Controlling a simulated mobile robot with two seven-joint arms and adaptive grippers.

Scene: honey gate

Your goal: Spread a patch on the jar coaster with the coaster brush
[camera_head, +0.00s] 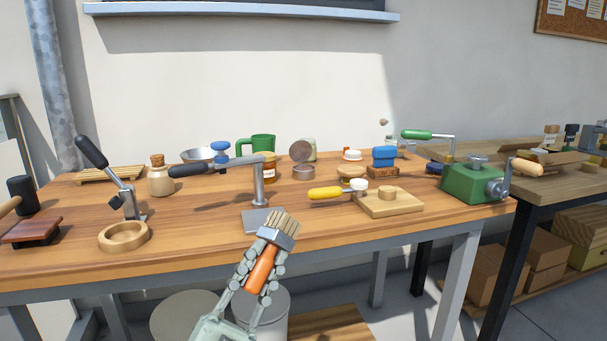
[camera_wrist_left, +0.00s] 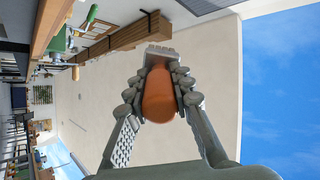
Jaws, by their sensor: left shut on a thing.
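My left gripper (camera_head: 264,262) is shut on the orange handle of the coaster brush (camera_head: 279,229). In the left wrist view the orange handle (camera_wrist_left: 158,97) sits between both fingers of the gripper (camera_wrist_left: 160,80). A round, rimmed wooden dish (camera_head: 125,246), which looks like the jar coaster, lies at the front left of the table, well left of the brush. No patch is clearly visible on it. My right gripper is not in view.
A lever clamp (camera_head: 130,206) stands behind the dish. A grey post with a dark handle (camera_head: 259,185) stands behind the brush. A wooden board (camera_head: 391,206), a yellow-handled tool (camera_head: 325,193) and a green crank box (camera_head: 472,184) are to the right. Bare tabletop (camera_head: 195,226) lies between dish and post.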

